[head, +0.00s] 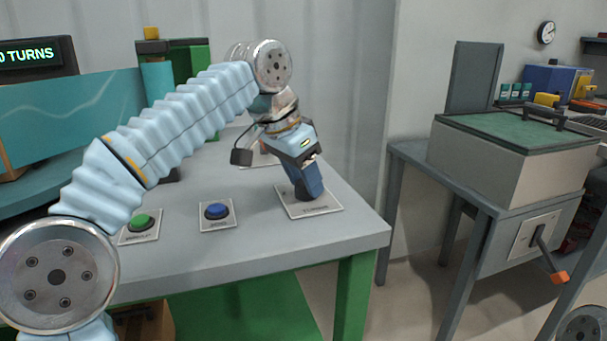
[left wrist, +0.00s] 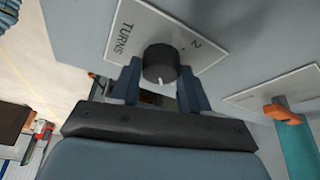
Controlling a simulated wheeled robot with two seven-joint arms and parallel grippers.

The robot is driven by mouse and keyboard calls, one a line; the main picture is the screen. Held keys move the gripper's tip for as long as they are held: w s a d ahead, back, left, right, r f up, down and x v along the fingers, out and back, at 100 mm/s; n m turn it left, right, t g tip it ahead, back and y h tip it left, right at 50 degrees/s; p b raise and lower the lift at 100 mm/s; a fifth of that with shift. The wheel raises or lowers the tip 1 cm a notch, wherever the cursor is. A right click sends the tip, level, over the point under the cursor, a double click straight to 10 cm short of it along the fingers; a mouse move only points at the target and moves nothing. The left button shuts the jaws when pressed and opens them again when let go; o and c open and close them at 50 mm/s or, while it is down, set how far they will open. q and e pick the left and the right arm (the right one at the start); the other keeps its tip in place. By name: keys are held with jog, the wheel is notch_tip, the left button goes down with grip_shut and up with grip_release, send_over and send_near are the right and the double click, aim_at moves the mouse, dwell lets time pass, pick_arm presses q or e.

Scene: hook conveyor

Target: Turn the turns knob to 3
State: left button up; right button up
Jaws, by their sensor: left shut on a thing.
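The turns knob is a black round knob on a white plate (head: 318,209) at the right part of the grey table; my gripper mostly hides it in the head view. In the left wrist view the black knob (left wrist: 160,62) has a white pointer mark on its side facing my palm. "TURNS" and a "2" show on the plate (left wrist: 138,28); other numerals are hidden. My left gripper (head: 307,188) points down with its blue fingers on both sides of the knob, shut on it. A display (head: 30,54) at the upper left reads "0 TURNS", its left side cut off.
A green button (head: 141,221) and a blue button (head: 217,211) sit on plates left of the knob. A second plate with an orange-handled part (left wrist: 283,112) is close to the knob. A grey box (head: 500,148) with a crank stands on the bench at right.

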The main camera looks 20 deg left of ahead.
pick_arm(q)
jog(key=shift+d+r+n+y+p, duration=0.1)
jog(key=shift+r+n+y+p, duration=0.15)
jog(key=shift+n+y+p, duration=0.5)
jog(key=n+t+y+p, duration=0.1)
jog(key=n+p, duration=0.1)
jog(key=n, duration=0.3)
jog(key=shift+d+p, duration=0.15)
jog(key=shift+p, duration=0.2)
jog(key=shift+f+n+y+p, duration=0.1)
jog(key=shift+n+y+p, duration=0.35)
jog(key=shift+n, duration=0.8)
jog(key=shift+n+y, duration=0.4)
jog(key=shift+n, duration=0.5)
jog(key=shift+f, duration=0.1)
jog(key=o, duration=1.1)
jog(key=shift+c, duration=0.2)
jog(key=shift+d, duration=0.1)
